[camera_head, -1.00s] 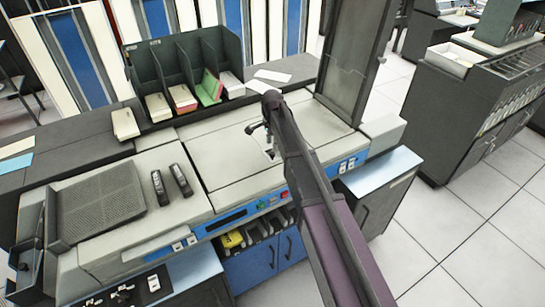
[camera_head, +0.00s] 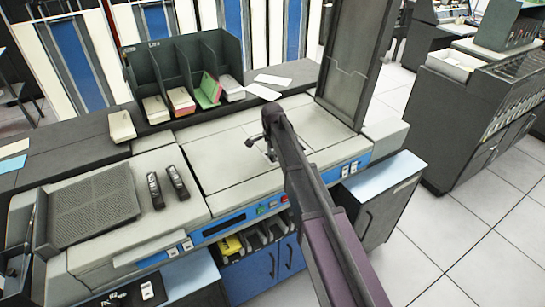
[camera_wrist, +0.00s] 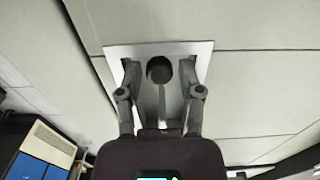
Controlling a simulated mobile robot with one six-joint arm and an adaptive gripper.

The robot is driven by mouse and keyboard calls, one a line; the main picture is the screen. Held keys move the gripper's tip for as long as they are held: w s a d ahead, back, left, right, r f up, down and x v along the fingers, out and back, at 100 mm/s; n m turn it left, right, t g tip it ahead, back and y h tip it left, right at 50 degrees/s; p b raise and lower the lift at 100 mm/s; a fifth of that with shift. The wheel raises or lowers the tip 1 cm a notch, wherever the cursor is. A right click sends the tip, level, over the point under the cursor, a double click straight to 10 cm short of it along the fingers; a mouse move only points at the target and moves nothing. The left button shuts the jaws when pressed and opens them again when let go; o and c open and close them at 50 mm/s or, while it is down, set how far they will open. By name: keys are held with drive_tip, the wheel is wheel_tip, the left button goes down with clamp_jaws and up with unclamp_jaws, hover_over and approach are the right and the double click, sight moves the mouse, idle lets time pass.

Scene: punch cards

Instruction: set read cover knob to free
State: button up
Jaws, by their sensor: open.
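The knob (camera_wrist: 159,69) is a dark round piece on a pale square plate (camera_wrist: 200,48), set in the grey-green top of the machine. My gripper (camera_wrist: 160,76) is open in the wrist view, with one finger on each side of the knob. Whether the fingers touch the knob or the plate cannot be told. In the head view my gripper (camera_head: 264,145) is over the machine's flat top (camera_head: 225,150), and my arm hides most of the knob. No position marks are readable around the knob.
A tall dark panel (camera_head: 357,65) stands right of my gripper. A dark card rack (camera_head: 185,70) with several card stacks stands behind. Two small black blocks (camera_head: 165,188) lie on the left part of the top. The front edge has a blue control strip (camera_head: 235,223).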

drive_tip(key=shift+c, duration=0.2)
clamp_jaws()
drive_tip(key=shift+w+d, duration=0.6)
drive_tip(key=shift+d, duration=0.25)
drive_tip(key=shift+o, duration=0.2)
unclamp_jaws()
drive_tip(key=shift+d, duration=0.1)
